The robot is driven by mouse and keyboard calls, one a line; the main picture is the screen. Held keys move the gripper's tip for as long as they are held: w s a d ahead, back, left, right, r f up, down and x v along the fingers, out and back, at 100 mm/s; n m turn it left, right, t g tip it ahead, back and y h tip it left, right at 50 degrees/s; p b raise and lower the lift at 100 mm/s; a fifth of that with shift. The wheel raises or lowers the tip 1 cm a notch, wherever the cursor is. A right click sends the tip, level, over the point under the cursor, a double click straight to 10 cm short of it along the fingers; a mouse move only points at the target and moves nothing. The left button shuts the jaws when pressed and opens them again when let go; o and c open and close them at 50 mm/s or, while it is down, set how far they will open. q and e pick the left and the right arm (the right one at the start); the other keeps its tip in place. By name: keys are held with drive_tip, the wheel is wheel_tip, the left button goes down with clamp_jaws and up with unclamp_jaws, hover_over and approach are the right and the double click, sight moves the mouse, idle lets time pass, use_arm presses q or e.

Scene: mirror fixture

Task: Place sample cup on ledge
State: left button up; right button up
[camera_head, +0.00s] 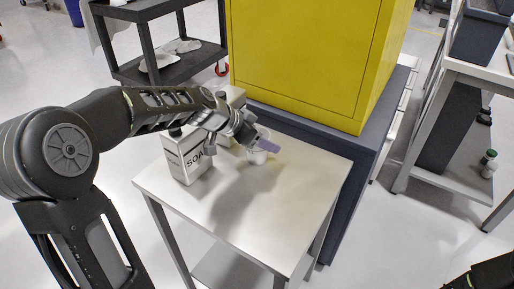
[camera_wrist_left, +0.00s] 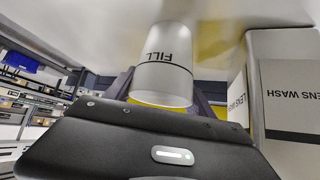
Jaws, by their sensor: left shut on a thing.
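The sample cup (camera_wrist_left: 166,62) is whitish, with a dark line and the word FILL, which reads upside down in the left wrist view. My left gripper (camera_head: 262,144) is shut on it, with a finger on each side. In the head view the cup (camera_head: 257,156) is partly hidden behind the gripper, over the back part of the small white table (camera_head: 255,205). I cannot tell whether it touches the tabletop. No ledge is clearly identifiable. Only a dark piece of my right arm shows at the bottom right; its gripper is not in view.
A LENS WASH box (camera_wrist_left: 290,100) is close on the right. A yellow cabinet (camera_head: 305,60) rises behind the table. The tabletop's front is clear.

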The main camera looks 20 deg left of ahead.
use_arm(q)
drive_tip(key=c, duration=0.7)
drive_tip(key=shift+r, duration=0.1)
drive_tip(key=shift+s+r, duration=0.2)
drive_tip(key=shift+r, duration=0.25)
wheel_tip(320, 180, up, 6)
drive_tip(key=shift+f, duration=0.1)
drive_tip(key=s+a+b, duration=0.2)
drive_tip(key=s, duration=1.7)
drive_tip(key=shift+s+a+b, duration=0.2)
drive_tip(key=shift+a+b, duration=0.15)
drive_tip(key=shift+b, duration=0.05)
